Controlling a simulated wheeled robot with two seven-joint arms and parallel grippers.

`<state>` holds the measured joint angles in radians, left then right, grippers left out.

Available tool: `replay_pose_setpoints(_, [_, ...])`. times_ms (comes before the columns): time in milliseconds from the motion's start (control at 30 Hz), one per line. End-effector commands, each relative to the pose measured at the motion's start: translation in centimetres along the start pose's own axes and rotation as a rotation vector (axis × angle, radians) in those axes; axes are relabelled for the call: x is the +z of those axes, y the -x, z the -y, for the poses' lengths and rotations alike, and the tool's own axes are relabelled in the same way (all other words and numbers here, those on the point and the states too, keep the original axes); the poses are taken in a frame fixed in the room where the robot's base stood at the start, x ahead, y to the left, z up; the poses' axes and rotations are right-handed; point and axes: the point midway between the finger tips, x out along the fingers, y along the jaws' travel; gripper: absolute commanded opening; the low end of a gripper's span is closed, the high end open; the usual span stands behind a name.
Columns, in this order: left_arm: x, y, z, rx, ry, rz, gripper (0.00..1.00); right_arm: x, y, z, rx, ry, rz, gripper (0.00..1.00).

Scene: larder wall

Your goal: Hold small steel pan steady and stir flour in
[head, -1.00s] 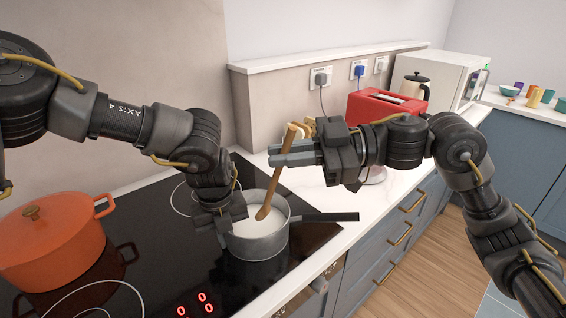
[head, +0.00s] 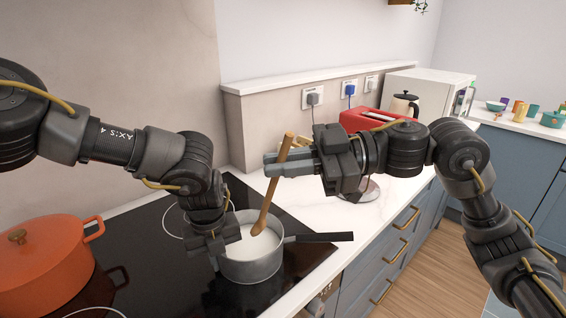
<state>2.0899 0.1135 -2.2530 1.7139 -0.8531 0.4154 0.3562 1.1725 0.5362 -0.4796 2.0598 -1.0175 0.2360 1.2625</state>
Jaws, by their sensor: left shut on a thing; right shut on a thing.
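The small steel pan (head: 254,268) stands on the black hob, its dark handle (head: 322,237) pointing right. White contents (head: 247,245) fill its lower part; I cannot tell flour from liquid. My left gripper (head: 220,243) is shut on the pan's left rim. My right gripper (head: 283,164) is shut on the upper part of a wooden spoon (head: 268,203), above the pan. The spoon slants down to the left, and its bowl end is inside the pan, at the white contents.
An orange lidded pot (head: 42,268) stands on the hob (head: 140,238) at left. A red toaster (head: 365,121), a kettle (head: 404,106) and a white microwave (head: 432,92) stand along the worktop behind my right arm. Bare worktop (head: 310,219) lies right of the hob.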

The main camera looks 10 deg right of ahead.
Motion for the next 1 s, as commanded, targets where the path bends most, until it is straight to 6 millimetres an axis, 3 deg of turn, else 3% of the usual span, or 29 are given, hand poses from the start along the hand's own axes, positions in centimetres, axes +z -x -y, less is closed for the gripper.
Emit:
replay_pose_setpoints(167, [0.1, 0.0, 0.0, 0.0, 0.001, 0.001, 0.0, -0.4, 0.0, -0.2, 0.0, 0.001, -0.001, 0.0])
replay_pose_setpoints(600, [0.1, 0.0, 0.0, 0.0, 0.001, 0.001, 0.0, -4.4, 0.4, -1.5, 0.0, 0.002, -0.001, 0.0])
replay_pose_setpoints(1000, [0.1, 0.0, 0.0, 0.001, 0.001, 0.001, 0.0, -4.7, 0.5, -1.6, 0.0, 0.0, 0.0, 0.0])
